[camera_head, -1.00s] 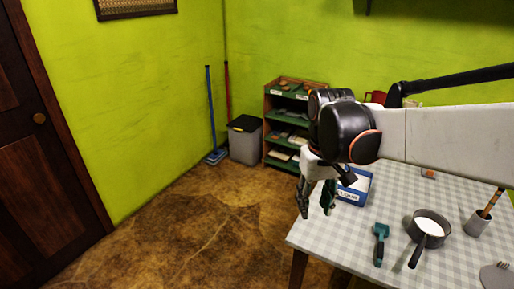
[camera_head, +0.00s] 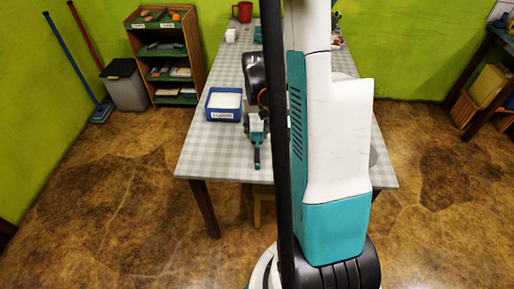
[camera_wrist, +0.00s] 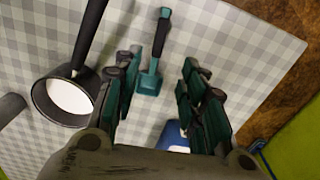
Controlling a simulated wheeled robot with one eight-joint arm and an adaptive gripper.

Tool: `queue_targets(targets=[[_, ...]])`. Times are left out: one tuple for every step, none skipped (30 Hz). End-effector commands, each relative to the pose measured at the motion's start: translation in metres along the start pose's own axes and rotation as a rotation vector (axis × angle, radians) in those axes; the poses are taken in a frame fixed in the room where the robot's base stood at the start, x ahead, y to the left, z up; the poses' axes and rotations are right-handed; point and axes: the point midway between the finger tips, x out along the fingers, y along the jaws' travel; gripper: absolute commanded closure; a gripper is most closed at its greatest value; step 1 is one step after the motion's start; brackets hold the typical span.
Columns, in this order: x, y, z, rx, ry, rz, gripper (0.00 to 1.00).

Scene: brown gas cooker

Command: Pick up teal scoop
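The teal scoop (camera_wrist: 149,82) lies on the checked tablecloth in the wrist view, with its flat teal head nearer my gripper and its dark handle pointing away. In the head view its dark handle (camera_head: 257,158) shows near the table's front edge, and my gripper hides much of the rest. My gripper (camera_wrist: 160,68) is open, with a finger on each side of the scoop in the wrist view. Nothing is held between the fingers. In the head view my gripper (camera_head: 257,124) is over the table; its exact height above the scoop cannot be told.
A dark pan (camera_wrist: 40,98) with white inside lies left of the scoop in the wrist view. A labelled blue box (camera_head: 211,112) stands left of my gripper in the head view. A red mug (camera_head: 242,12) is at the table's far end. My arm hides the table's right part.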

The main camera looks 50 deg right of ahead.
Motion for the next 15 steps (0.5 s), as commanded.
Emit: queue_targets(targets=[[0.014, 0.0, 0.0, -0.001, 0.0, 0.0, 0.62], [0.02, 0.0, 0.0, -0.001, 0.0, 0.0, 0.62], [0.028, 0.0, 0.0, -0.001, 0.0, 0.0, 0.62], [0.034, 0.0, 0.0, -0.001, 0.0, 0.0, 0.62], [0.039, 0.0, 0.0, -0.001, 0.0, 0.0, 0.62], [0.046, 0.0, 0.0, -0.002, 0.0, 0.0, 0.62], [0.051, 0.0, 0.0, -0.002, 0.0, 0.0, 0.62], [0.054, 0.0, 0.0, -0.002, 0.0, 0.0, 0.62], [0.059, 0.0, 0.0, -0.002, 0.0, 0.0, 0.62], [0.062, 0.0, 0.0, -0.002, 0.0, 0.0, 0.62], [0.064, 0.0, 0.0, -0.002, 0.0, 0.0, 0.62], [0.066, 0.0, 0.0, -0.002, 0.0, 0.0, 0.62], [0.067, 0.0, 0.0, -0.002, 0.0, 0.0, 0.62], [0.068, 0.0, 0.0, -0.002, 0.0, 0.0, 0.62], [0.069, 0.0, 0.0, -0.002, 0.0, 0.0, 0.62]])
